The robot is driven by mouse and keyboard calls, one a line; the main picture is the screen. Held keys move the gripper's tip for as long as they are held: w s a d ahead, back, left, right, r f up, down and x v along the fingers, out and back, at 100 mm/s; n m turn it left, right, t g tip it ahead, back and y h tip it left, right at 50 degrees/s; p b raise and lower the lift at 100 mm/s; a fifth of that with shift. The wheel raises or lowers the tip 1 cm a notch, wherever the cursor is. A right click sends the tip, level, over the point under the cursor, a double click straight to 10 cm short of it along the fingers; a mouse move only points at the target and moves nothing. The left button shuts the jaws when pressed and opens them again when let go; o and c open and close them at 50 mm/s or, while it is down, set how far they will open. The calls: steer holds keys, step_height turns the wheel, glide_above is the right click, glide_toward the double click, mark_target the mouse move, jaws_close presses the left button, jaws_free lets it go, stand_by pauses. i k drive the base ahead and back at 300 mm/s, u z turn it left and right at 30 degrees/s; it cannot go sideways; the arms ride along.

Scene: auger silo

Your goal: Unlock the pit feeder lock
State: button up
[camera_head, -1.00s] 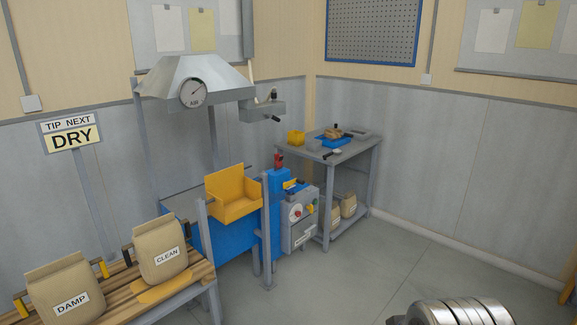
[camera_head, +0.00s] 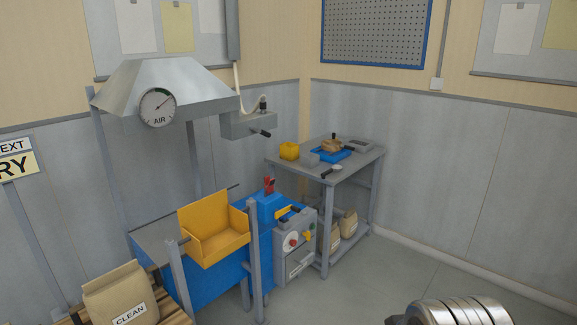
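A grey control box (camera_head: 296,250) stands against the blue machine (camera_head: 205,282) in the middle of the view. It carries a white dial, a red knob (camera_head: 292,243) and a small yellow part. A red piece (camera_head: 269,186) stands on top of the blue housing behind it. It may be the lock, but it is too small to tell, and I cannot tell whether it is locked. My gripper is not in view; only a ribbed metal part of my arm shows at the bottom right, well apart from the machine.
A yellow tip bin (camera_head: 213,232) sits between grey posts. A hood with an AIR gauge (camera_head: 157,107) hangs above left. A grey bench (camera_head: 340,172) holds a blue tray (camera_head: 331,154). A CLEAN sack (camera_head: 121,295) is at lower left. The floor at right (camera_head: 360,275) is clear.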

mark_target(308, 233)
steer(key=i, duration=2.25)
steer(key=u, duration=0.9)
